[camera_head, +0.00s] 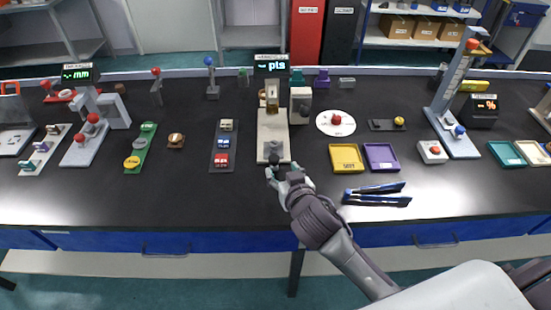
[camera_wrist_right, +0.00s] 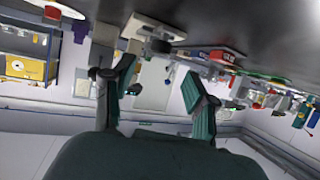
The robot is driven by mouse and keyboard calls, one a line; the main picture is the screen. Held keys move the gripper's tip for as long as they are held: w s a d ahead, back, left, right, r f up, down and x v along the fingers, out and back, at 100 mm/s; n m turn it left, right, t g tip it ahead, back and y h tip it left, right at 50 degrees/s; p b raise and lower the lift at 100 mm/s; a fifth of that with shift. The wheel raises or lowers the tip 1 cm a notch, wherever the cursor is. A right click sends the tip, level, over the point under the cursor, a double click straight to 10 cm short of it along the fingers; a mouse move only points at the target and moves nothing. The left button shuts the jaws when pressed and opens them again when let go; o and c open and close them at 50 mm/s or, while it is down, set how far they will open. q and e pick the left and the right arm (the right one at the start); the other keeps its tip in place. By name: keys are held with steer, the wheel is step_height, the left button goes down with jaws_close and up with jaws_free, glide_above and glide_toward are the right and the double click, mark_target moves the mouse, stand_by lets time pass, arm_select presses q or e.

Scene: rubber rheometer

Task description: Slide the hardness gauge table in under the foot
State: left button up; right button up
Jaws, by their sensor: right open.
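The hardness gauge (camera_head: 272,125) stands at the middle of the bench, a pale upright base plate under a lit "pts" display (camera_head: 273,65). Its grey table (camera_head: 272,147) is at the front end of the base, with a dark knob (camera_head: 275,160) on the near side. The foot is too small to make out clearly. My right gripper (camera_head: 277,173) is just in front of the knob. In the right wrist view my right gripper (camera_wrist_right: 162,88) is open and empty, its dark green fingers apart, with the black knob (camera_wrist_right: 160,46) beyond them. My left gripper is not in view.
Blue tongs (camera_head: 377,195) lie near the front edge.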

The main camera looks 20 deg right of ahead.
mark_target(275, 160)
steer(key=x, duration=0.7)
steer(key=shift+w+f, duration=0.15)
jaws_close()
